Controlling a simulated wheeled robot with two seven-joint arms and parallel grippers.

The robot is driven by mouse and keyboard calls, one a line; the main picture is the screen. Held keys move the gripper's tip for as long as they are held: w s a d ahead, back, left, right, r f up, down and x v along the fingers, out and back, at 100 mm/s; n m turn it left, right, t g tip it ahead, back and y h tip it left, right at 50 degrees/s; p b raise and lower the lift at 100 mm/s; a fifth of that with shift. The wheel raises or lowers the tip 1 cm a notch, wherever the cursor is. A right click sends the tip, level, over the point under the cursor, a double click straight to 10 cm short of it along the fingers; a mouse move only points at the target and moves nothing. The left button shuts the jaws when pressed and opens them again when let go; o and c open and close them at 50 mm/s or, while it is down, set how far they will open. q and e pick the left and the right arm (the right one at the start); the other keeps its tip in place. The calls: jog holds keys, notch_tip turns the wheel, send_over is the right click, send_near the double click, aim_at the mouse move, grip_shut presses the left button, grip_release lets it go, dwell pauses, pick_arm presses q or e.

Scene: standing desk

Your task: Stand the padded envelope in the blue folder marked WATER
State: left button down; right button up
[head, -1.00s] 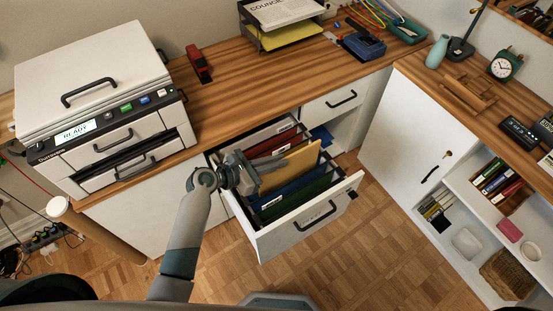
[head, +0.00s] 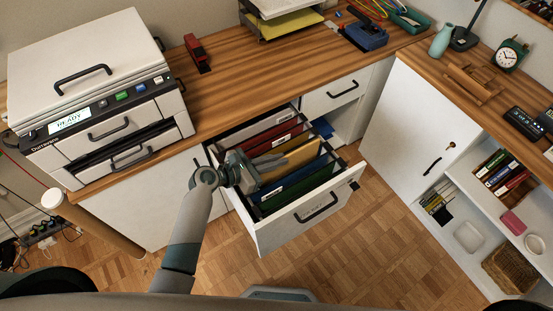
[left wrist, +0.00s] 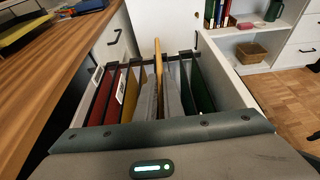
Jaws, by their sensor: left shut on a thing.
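The tan padded envelope (head: 303,157) is upright among the hanging folders of the open drawer, its lower part hidden. My left gripper (head: 268,163) is shut on it at its near end. In the left wrist view the envelope (left wrist: 158,62) shows edge-on between my two grey fingers (left wrist: 160,92). My right gripper is out of view.
The drawer (head: 315,212) also holds red (head: 270,139), yellow (left wrist: 129,98) and green (head: 305,188) folders. A printer (head: 90,80) stands on the desk at left. The desk edge is close behind the drawer. A white cabinet (head: 415,125) is at right, with clear floor between.

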pick_arm(q)
jog(key=c, duration=1.8)
grip_release()
jog(key=shift+a, duration=0.1)
jog(key=shift+s+a+r, duration=0.2)
jog(key=shift+s+a, duration=0.15)
jog(key=shift+a, duration=0.1)
jog(key=shift+b+v, duration=0.85)
jog(key=shift+v, duration=7.2)
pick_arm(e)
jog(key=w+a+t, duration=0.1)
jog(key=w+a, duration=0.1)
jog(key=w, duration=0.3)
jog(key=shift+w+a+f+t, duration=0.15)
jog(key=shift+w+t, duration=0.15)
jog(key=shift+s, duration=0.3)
